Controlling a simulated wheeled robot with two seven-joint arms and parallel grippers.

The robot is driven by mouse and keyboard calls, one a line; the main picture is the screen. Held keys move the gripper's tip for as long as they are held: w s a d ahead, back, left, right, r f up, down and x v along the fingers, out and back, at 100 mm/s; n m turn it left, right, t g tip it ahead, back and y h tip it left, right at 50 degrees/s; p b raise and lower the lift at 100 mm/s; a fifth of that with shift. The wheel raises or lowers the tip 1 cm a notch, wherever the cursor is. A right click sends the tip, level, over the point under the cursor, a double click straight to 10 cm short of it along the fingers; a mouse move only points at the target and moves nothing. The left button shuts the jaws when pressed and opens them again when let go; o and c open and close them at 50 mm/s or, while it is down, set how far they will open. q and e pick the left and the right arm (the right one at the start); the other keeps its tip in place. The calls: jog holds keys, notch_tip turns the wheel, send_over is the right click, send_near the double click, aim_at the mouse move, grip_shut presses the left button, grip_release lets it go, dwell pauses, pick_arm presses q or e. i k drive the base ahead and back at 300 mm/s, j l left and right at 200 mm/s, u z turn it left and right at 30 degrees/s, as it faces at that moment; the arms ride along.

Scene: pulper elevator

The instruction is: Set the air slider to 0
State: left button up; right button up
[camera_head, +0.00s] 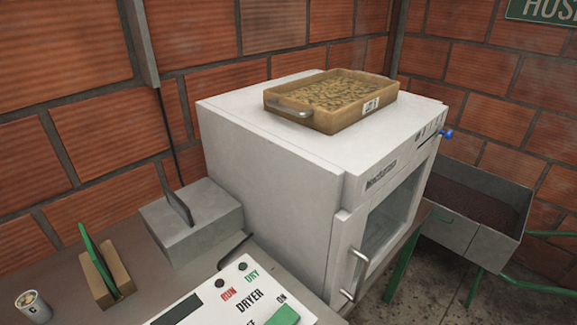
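A white oven-like cabinet (270,175) with a glass door (393,215) and a vertical metal handle (355,273) stands in the middle; its door looks shut. A blue knob (447,133) sticks out at the right end of its upper front strip, where small dark marks (428,130) show at a steep angle. I cannot tell whether this is the air slider, and no setting is readable. Neither of my grippers is in view.
A tray of beans (335,95) sits on the cabinet. In front are a dryer panel (235,295) with a green switch (285,315), a grey box (195,222), a wooden holder (108,277) and a small cup (33,306). A metal bin (470,230) stands right.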

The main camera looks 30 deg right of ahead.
aim_at(448, 135)
jog(key=k+l+z, duration=0.15)
jog(key=z, duration=0.3)
jog(key=l+z, duration=0.35)
jog(key=z, duration=0.15)
jog(key=k+l+z, duration=0.1)
jog(key=l+z, duration=0.35)
jog(key=j, duration=0.1)
